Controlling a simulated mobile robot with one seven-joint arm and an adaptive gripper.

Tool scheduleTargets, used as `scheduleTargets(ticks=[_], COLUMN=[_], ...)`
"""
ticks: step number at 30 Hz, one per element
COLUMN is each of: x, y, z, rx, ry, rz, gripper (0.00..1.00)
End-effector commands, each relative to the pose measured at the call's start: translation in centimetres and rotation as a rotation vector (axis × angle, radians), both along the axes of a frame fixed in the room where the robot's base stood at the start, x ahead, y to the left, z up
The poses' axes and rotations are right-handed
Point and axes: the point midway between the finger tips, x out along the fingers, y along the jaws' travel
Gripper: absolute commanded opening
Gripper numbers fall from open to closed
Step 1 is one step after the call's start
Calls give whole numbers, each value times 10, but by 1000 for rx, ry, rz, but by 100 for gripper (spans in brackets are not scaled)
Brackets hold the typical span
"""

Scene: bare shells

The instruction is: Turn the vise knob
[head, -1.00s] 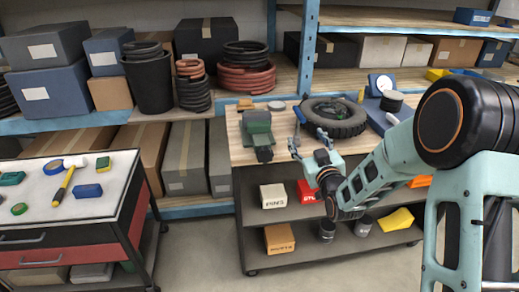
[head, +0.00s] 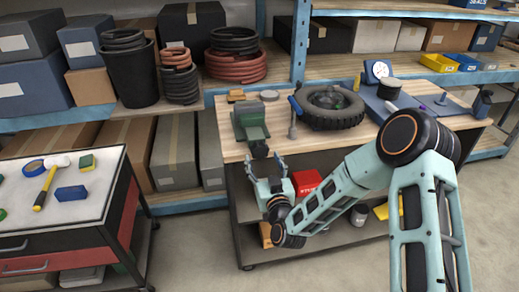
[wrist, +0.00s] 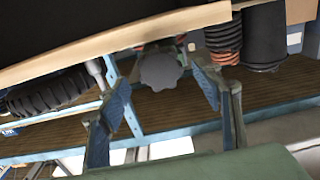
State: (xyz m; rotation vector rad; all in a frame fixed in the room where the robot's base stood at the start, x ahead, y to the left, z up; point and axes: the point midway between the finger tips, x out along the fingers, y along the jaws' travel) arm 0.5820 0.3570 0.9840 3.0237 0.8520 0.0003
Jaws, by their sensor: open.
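The green vise (head: 250,121) stands at the left front edge of the wooden bench top. Its dark knob (head: 259,149) faces the front, just past that edge. In the wrist view the knob (wrist: 160,70) is a grey lobed disc, seen between the two fingers and beyond their tips. My gripper (head: 266,165) is just below and in front of the knob in the head view. It also shows in the wrist view (wrist: 160,88), open and empty, with blue-padded fingers apart. I see no contact with the knob.
On the bench, a tire (head: 332,112) and a hammer (head: 293,120) lie right of the vise. The bench top's edge (wrist: 110,45) runs close by the fingers. A tool cart (head: 110,200) stands at left, with clear floor between.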

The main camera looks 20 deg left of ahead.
Motion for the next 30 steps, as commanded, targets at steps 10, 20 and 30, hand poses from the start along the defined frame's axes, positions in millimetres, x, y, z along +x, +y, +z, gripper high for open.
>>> scheduleTargets(ticks=[10,20,30], x=[38,45,44], y=[24,28,28], z=[1,0,0], rx=[1,0,0], ry=[1,0,0], rz=[1,1,1], gripper=[59,59,33])
